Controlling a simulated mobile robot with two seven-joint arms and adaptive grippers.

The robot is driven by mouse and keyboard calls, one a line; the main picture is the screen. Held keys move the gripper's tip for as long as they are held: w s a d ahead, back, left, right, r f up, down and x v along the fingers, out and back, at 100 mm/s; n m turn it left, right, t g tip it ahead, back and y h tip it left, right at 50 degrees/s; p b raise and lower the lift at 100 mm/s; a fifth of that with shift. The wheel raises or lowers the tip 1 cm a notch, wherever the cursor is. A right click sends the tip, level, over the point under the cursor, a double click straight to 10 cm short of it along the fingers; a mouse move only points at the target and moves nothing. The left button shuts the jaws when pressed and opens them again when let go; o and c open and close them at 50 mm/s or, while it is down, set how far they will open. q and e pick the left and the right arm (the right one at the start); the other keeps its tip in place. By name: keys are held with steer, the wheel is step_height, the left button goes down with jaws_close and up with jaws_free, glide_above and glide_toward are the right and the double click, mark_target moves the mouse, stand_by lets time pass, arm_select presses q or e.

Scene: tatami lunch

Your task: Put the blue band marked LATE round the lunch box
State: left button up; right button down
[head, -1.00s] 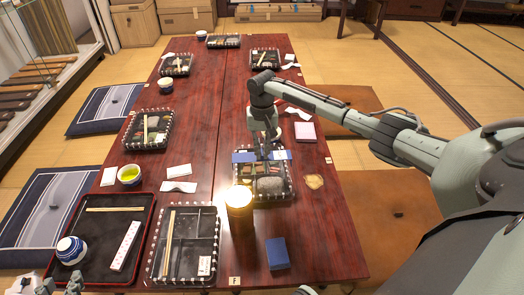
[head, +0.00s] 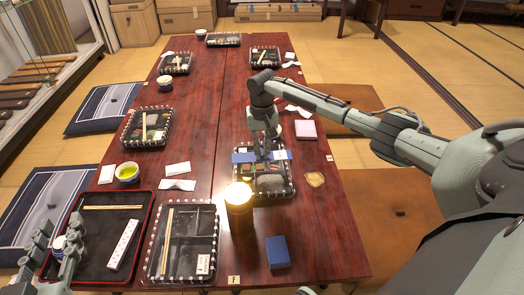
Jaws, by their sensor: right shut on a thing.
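The blue band (head: 244,157) lies across the far part of a black lunch box (head: 278,198) right of the table's middle. A pale mark shows on its right half; I cannot read it. My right gripper (head: 265,154) points down at the band's middle and is shut on it. The gripper hides that middle part. I cannot tell whether the band goes under the box. My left gripper (head: 60,232) is at the lower left, above the black tray (head: 98,262). Its fingers are apart, with a blue and white cup (head: 58,243) partly hidden behind them.
A glowing amber cylinder (head: 239,212) stands close in front of the lunch box. A blue block (head: 277,252) lies at the front right. An open divided box (head: 203,222) stands left of the cylinder. A pink pad (head: 306,130) lies right of my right gripper.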

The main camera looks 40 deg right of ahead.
steer(key=shift+f+b, duration=0.35)
steer(key=shift+b, duration=0.1)
steer(key=shift+f, duration=0.75)
arm_select(q)
steer(key=shift+t+h, duration=0.6)
steer(key=shift+t, duration=0.3)
steer(key=shift+s+d+r, duration=0.1)
steer(key=shift+d+r, duration=0.2)
steer(key=shift+r, duration=0.4)
steer(key=shift+w+d+r, duration=0.1)
steer(key=shift+d+r, duration=0.25)
steer(key=shift+r, duration=0.3)
steer(key=shift+s+d+r, duration=0.1)
steer(key=shift+d+r, duration=0.2)
steer(key=shift+r, duration=0.4)
arm_select(e)
steer(key=shift+f, duration=0.85)
arm_select(q)
steer(key=shift+r+p, duration=0.55)
steer(key=shift+p, duration=0.1)
arm_select(e)
steer(key=shift+f, duration=0.15)
arm_select(q)
steer(key=shift+r, duration=0.2)
arm_select(e)
steer(key=shift+f, duration=0.5)
